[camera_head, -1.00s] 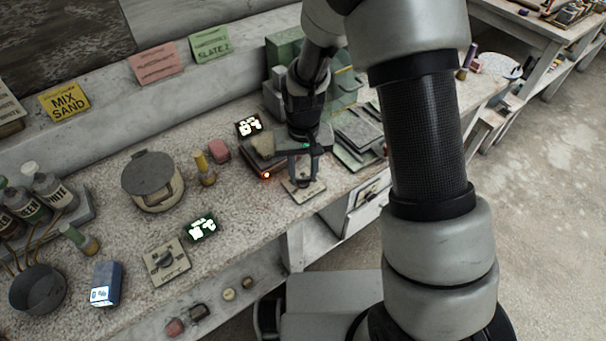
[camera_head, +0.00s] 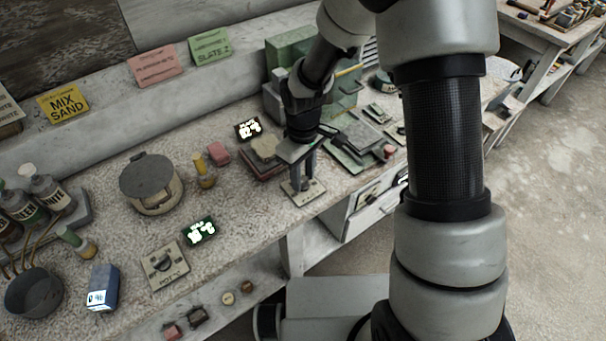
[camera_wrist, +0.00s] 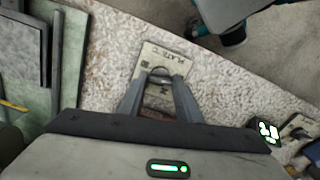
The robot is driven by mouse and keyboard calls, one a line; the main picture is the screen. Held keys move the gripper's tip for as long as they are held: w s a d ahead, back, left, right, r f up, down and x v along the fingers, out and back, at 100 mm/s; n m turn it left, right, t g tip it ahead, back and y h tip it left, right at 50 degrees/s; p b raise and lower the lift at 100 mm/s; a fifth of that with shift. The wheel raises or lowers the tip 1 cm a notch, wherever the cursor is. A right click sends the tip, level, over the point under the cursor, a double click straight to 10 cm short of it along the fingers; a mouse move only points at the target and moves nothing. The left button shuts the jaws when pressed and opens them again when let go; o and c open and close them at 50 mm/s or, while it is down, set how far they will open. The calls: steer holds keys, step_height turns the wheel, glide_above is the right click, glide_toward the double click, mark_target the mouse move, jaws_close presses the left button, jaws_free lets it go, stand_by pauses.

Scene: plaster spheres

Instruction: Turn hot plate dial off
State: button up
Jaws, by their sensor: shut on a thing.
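A pale dial plate (camera_head: 313,191) lies near the bench's front edge in the head view. My gripper (camera_head: 302,186) points down onto it, and its fingers largely hide the dial there. In the wrist view the plate (camera_wrist: 163,57) carries printed lettering, and the dark dial knob (camera_wrist: 160,80) sits between the fingertips of my gripper (camera_wrist: 160,84). The gripper is shut on the knob. Behind it is a low reddish-brown block (camera_head: 259,166), probably the hot plate, with a pale slab on top and no glow showing. A lit display (camera_head: 248,129) stands behind that.
A second dial plate (camera_head: 164,266) and a green-lit display (camera_head: 200,231) are to the left. Flat slabs (camera_head: 362,134) and a green case (camera_head: 340,88) are to the right.

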mark_target(303, 180)
stand_by(0.4)
steer(key=o, duration=1)
steer(key=shift+o, duration=0.2)
steer(key=shift+r, duration=0.1)
step_height(303, 180, up, 17)
steer(key=p, duration=0.1)
steer(key=shift+r, duration=0.15)
